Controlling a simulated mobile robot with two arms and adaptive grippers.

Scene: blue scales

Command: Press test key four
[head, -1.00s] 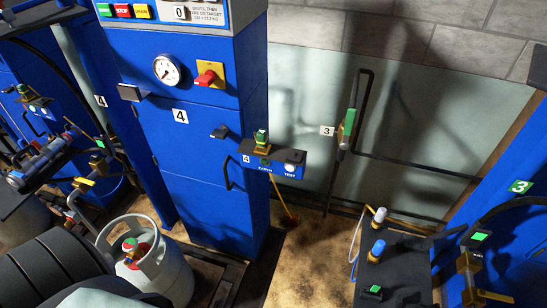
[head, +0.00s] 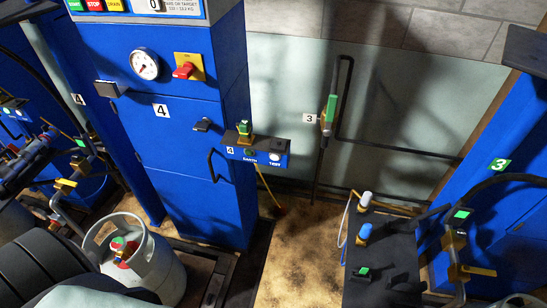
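The test key (head: 274,157) is a small round white button marked TEST. It sits at the right end of a small blue key box (head: 256,152) labelled 4, which sticks out from the right side of the blue scale column (head: 185,120) also labelled 4. A dark green round key (head: 249,152) marked EARTH is to its left. A green-topped brass fitting (head: 244,132) stands on the box. Neither of my grippers can be made out in the head view, and nothing visible touches the key.
A grey gas cylinder (head: 150,270) stands at the lower left. A pipe with a green handle (head: 330,109) and label 3 is behind the box. Tan floor (head: 300,250) is open between.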

